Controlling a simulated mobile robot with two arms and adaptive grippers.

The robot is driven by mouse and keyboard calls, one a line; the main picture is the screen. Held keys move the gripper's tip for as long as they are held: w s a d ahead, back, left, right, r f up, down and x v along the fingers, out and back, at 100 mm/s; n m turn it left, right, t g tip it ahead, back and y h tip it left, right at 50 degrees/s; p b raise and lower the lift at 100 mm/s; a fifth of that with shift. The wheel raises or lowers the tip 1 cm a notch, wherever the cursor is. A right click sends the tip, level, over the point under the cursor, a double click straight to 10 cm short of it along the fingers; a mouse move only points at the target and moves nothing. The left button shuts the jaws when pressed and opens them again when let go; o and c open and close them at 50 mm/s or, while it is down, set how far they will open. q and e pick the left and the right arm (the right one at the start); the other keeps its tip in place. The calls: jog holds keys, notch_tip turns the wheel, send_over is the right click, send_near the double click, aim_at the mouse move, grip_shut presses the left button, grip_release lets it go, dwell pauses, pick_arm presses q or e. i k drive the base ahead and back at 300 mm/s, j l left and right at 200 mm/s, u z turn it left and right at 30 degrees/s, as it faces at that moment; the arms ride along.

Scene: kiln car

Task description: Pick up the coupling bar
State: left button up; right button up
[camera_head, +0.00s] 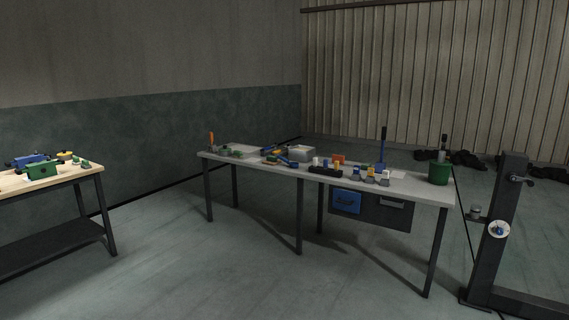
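I cannot make out with certainty which thing is the coupling bar; the small items are too far away. A long grey worktable (408,189) stands in the middle of the room with many small objects on it. A dark upright handle with a blue lower part (381,150) stands toward its right half. A green bucket (438,174) near the right end holds an upright dark and grey rod-like thing (443,148). Neither of my grippers is in view.
A wooden-topped bench (60,177) with green and blue tools stands at left. A dark metal post frame (503,220) with a white dial stands at right. Dark lumps (465,158) lie by the back wall. The floor (215,280) in front is clear.

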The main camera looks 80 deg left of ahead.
aim_at(340, 158)
jog(key=u, duration=2.35)
jog(key=z, duration=4.6)
jog(key=u, duration=4.6)
